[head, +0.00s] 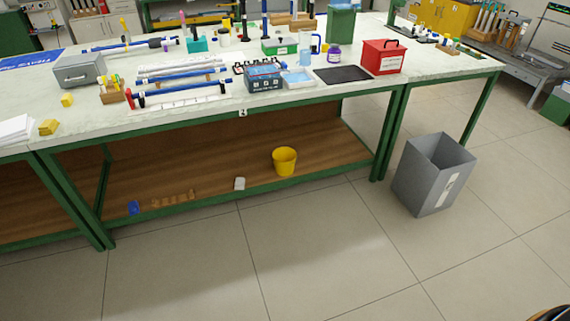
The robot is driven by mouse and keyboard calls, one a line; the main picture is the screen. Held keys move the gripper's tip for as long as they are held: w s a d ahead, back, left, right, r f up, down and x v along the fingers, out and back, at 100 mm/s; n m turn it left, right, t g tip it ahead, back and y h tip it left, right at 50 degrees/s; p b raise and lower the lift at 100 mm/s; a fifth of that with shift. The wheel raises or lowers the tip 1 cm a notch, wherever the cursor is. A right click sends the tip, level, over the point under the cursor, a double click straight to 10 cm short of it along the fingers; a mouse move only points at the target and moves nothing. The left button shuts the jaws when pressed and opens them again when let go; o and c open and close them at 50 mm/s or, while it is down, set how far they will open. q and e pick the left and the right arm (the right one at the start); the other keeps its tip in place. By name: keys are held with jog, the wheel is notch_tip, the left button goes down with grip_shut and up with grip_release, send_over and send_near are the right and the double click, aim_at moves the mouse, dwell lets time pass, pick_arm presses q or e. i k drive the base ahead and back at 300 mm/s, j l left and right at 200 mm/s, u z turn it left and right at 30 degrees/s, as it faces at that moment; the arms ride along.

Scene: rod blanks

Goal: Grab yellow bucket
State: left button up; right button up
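The yellow bucket (285,162) stands upright on the brown lower shelf (225,150) under the workbench, toward the right end of that shelf and near its front edge. Its open top faces up and looks empty from here, though the inside is only partly visible. Neither of my grippers shows in the head view. Nothing is touching the bucket.
A small white item (240,183) lies on the shelf left of the bucket, with a blue item (134,207) further left. The green-framed worktop (330,95) overhangs the shelf. A grey bin (433,175) stands right of the bench. The tiled floor in front is clear.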

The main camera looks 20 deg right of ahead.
aim_at(284, 158)
jog(key=i+z, duration=0.1)
jog(key=z, duration=0.5)
jog(key=i+j+z, duration=0.1)
jog(key=i+z, duration=0.2)
jog(key=i+j+z, duration=0.2)
jog(key=i+z, duration=0.15)
jog(key=i+j+z, duration=0.3)
jog(key=i, duration=0.15)
